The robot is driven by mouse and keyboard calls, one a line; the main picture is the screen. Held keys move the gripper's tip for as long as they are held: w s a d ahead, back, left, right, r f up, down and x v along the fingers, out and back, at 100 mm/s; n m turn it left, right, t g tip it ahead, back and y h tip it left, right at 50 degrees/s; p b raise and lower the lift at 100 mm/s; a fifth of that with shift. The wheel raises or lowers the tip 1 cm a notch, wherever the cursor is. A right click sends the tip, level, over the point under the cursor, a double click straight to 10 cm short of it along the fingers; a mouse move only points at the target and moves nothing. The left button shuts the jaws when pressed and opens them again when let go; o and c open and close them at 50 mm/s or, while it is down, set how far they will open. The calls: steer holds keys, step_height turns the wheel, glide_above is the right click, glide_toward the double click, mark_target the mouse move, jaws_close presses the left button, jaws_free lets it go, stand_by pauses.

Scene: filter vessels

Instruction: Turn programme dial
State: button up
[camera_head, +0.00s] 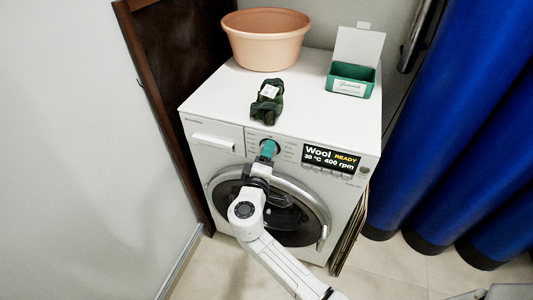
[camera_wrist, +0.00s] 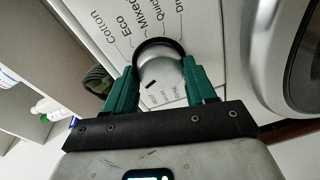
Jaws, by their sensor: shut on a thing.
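The programme dial (camera_wrist: 160,72) is a round silver knob with a dark rim on the washing machine's white front panel. In the wrist view a short black mark shows on its face, toward the lower left. Labels such as Cotton, Eco and Mixed are printed around it. My gripper (camera_wrist: 160,66) has its green fingers on both sides of the dial, shut on it. In the head view my gripper (camera_head: 267,151) is at the panel and mostly hides the dial. The display (camera_head: 331,159) to the right reads Wool, READY, 30 °C, 400 rpm.
On the washing machine (camera_head: 219,106) stand a terracotta-coloured tub (camera_head: 266,42), a dark green bundle (camera_head: 267,103) and an open green box (camera_head: 348,80). The round door (camera_head: 297,205) is below the panel. Blue curtains (camera_head: 460,120) hang at the right.

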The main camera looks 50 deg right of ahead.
steer(key=shift+n, duration=0.6)
steer(key=shift+f+p, duration=0.1)
steer(key=shift+p, duration=0.2)
steer(key=o, duration=1)
steer(key=shift+o, duration=0.2)
steer(key=shift+a, duration=0.1)
steer(key=v, duration=1)
steer(key=shift+s+a, duration=0.15)
steer(key=shift+a, duration=0.2)
